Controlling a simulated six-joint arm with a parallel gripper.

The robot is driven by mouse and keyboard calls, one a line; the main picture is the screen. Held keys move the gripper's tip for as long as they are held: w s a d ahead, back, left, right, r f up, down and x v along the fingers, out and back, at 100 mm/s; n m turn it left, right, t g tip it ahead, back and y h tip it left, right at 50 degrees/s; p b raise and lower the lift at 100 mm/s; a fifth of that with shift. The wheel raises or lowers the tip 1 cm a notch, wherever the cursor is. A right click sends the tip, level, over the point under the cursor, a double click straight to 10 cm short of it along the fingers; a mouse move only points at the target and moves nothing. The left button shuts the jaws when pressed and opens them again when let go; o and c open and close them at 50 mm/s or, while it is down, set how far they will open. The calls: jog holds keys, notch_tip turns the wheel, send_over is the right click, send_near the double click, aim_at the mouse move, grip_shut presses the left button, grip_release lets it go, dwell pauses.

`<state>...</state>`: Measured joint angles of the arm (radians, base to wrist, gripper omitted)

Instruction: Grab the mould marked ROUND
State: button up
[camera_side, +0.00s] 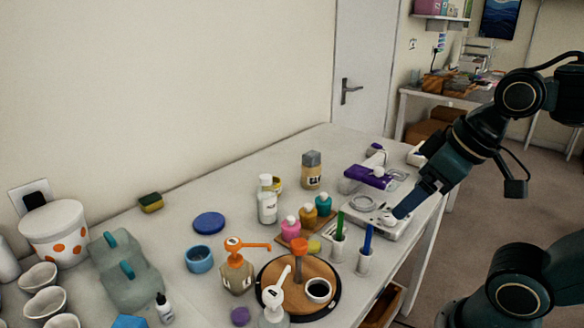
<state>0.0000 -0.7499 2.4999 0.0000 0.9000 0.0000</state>
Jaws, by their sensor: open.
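No marking reading ROUND is legible from this side view, so I cannot tell which thing is that mould. A purple flat piece (368,177) lies at the far right of the table, above a pale grey tray-like thing (362,203) with round shapes on it. A blue round disc (209,223) lies flat near the middle of the table. My gripper (400,213) comes down from the right over the right edge of the grey thing; it is open, and nothing is seen held. Whether its tips touch anything is not clear.
A green pen and a blue pen stand in small white cups (365,262) close to my gripper. Small pink, orange and teal bottles (290,228) stand to the left.

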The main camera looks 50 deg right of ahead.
jog(key=w, duration=0.1)
jog(key=n+g+y, duration=0.4)
jog(key=n+g, duration=0.1)
jog(key=n, duration=1.1)
send_over(199, 259)
jog(key=s+d, duration=0.2)
jog(key=shift+w+d+f, duration=0.1)
jog(key=shift+f, duration=4.2)
jog(key=shift+w+d+f, duration=0.1)
jog(key=shift+f, duration=4.2)
